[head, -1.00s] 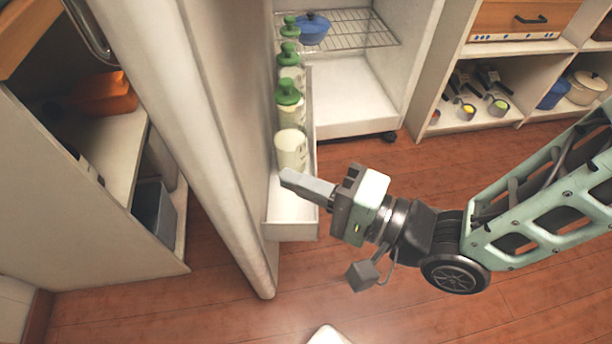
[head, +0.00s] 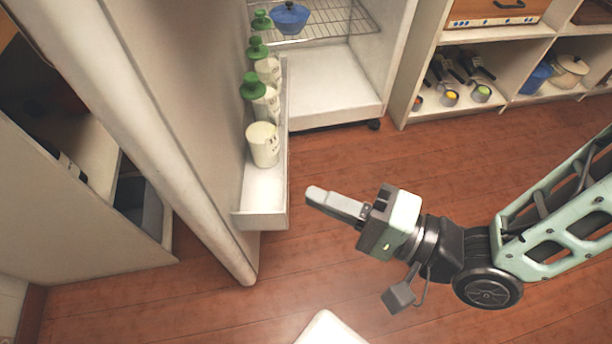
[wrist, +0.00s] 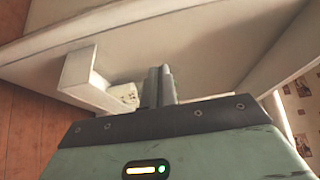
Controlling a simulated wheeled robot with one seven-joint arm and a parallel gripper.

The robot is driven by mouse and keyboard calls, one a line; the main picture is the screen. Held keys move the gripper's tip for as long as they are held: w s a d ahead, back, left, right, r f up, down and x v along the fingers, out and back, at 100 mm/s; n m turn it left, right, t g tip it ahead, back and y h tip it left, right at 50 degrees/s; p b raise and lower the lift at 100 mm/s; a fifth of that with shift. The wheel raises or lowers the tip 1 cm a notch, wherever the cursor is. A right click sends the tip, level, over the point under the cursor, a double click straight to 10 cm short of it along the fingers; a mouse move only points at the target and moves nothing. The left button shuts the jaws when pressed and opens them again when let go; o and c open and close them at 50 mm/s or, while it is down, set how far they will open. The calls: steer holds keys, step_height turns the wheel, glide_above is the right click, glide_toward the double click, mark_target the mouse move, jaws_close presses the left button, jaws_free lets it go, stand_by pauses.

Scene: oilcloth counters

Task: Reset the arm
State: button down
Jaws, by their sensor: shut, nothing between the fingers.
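My gripper (head: 335,204) is shut and empty, its fingers together and pointing left in the head view. It hangs over open wood floor, just right of the fridge door's white shelf (head: 262,222), with a gap between them. In the wrist view the closed fingers (wrist: 160,86) stand upright in the middle, with the door shelf (wrist: 90,80) to their left. My arm reaches in from the right of the head view.
The fridge door (head: 150,90) stands open; its shelf holds a white cup (head: 263,144) and green-topped containers (head: 253,86). A blue pot (head: 290,17) sits on the rack inside. Cabinet shelves (head: 470,110) line the back right. The floor (head: 380,155) between is clear.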

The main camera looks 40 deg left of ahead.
steer(key=shift+s+d, duration=0.1)
steer(key=shift+d, duration=1.75)
steer(key=w+d+f+n+t+h, duration=0.35)
steer(key=w+d+t+h, duration=0.25)
steer(key=w+h, duration=0.35)
steer(key=w+d+r+n+h, duration=0.15)
steer(key=d+r+h, duration=0.35)
steer(key=d, duration=0.7)
steer(key=s+d+r+g+h, duration=0.2)
steer(key=s+d+r, duration=0.3)
steer(key=s+d, duration=0.1)
step_height(320, 180, up, 27)
steer(key=p, duration=2.8)
steer(key=shift+s+a, duration=0.15)
